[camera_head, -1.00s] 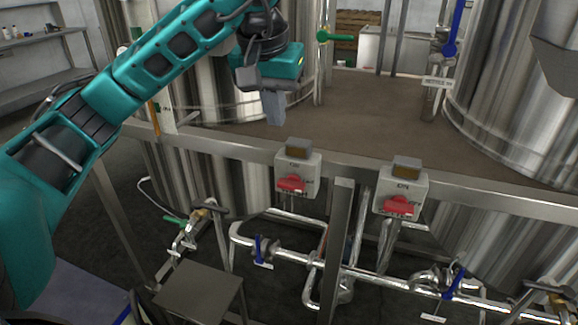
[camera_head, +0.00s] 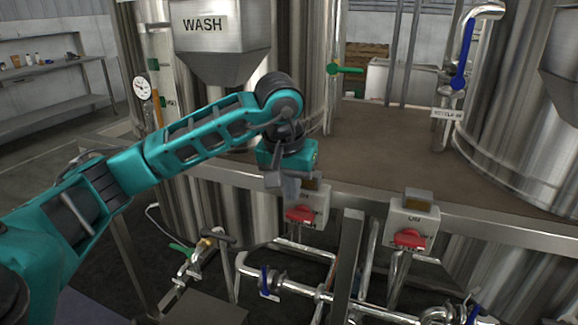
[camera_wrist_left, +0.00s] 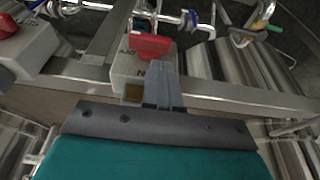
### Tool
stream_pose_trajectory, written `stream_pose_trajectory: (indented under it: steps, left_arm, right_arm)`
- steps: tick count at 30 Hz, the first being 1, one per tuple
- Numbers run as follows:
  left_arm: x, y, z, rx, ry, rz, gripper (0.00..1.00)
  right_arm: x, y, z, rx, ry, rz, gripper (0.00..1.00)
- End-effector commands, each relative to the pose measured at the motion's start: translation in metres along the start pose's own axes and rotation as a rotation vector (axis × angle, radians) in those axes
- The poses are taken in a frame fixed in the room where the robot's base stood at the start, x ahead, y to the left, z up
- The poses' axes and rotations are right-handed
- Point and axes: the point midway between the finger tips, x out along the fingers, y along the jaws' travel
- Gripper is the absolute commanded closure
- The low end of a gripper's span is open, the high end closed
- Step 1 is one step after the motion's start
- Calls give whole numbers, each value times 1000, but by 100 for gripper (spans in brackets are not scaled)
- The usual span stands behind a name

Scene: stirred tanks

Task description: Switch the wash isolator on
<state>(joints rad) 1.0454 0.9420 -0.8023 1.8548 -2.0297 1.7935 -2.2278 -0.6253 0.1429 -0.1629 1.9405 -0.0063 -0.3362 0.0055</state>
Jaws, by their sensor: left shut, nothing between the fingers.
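Two grey isolator boxes with red handles are fixed along the metal platform rail. The left box (camera_head: 319,203), nearer the tank marked WASH, has its red handle (camera_head: 300,215) partly in view; my gripper covers its upper left. The right box (camera_head: 405,217) has a red handle (camera_head: 410,239). My left gripper (camera_head: 284,188) is shut and empty, right at the left box. In the left wrist view its closed fingers (camera_wrist_left: 160,80) overlap that box (camera_wrist_left: 128,78), beside the red handle (camera_wrist_left: 151,46); I cannot tell if they touch. My right gripper is out of view.
The WASH hopper (camera_head: 222,45) stands behind my left arm. The platform rail (camera_head: 480,215) runs along both boxes, with an upright post (camera_head: 347,260) between them. Pipes and a blue-handled valve (camera_head: 264,281) lie below. The brown platform top (camera_head: 390,140) is clear.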

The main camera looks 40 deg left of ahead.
Motion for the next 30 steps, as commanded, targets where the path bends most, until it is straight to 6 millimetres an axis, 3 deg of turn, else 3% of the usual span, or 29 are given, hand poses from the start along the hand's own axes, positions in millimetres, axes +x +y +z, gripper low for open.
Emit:
stream_pose_trajectory:
  steps: [3, 8, 22, 30]
  left_arm:
    - [16, 0, 5, 0, -2, 0, 100]
    - [26, 0, 8, 0, 1, 0, 100]
    - [28, 0, 7, -4, 2, 10, 100]
    - [31, 3, -1, -31, 2, 100, 100]
  right_arm:
    - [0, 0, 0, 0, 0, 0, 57]
    - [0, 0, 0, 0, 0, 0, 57]
    - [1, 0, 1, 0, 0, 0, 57]
    - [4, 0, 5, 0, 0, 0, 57]
